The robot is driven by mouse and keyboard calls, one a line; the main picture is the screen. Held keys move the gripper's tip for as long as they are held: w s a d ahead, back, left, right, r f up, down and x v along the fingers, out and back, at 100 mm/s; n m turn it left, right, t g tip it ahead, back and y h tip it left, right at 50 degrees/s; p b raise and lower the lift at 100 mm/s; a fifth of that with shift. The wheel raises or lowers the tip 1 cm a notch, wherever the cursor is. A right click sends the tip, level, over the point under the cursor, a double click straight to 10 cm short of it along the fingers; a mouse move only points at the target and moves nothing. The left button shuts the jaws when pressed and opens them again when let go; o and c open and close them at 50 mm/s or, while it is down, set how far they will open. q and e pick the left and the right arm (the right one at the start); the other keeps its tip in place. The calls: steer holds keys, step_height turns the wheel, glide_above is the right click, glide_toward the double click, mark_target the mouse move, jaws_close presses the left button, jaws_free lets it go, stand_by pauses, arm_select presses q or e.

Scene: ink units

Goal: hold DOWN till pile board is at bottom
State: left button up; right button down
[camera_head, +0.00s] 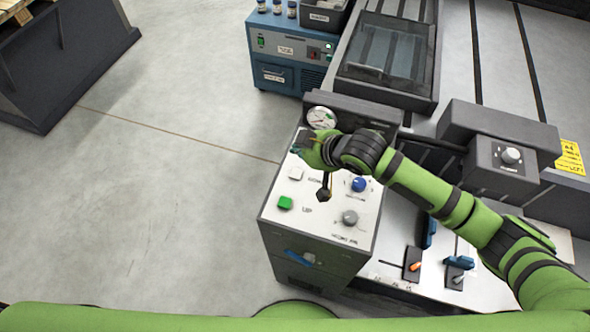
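I cannot pick out the pile board. My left gripper is not in view.
A pressure gauge (321,118) stands at the panel's back edge. A blue cabinet (285,50) with bottles is behind. A dark-framed machine top (388,60) and a grey knob box (505,160) lie right. Levers (413,265) sit lower right.

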steer(key=b, duration=0.8)
glide_above(292, 172)
steer(key=s+d, duration=0.1)
step_height(292, 172, down, 7)
steer(key=shift+d+f, duration=0.1)
steer(key=shift+d, duration=0.05)
steer(key=shift+f+b, duration=0.3)
steer(key=shift+f, duration=0.55)
steer(key=shift+s, duration=0.1)
steer(key=shift+f, duration=0.15)
steer(key=shift+f, duration=0.3)
steer(key=shift+f, duration=0.55)
stand_by(2.8)
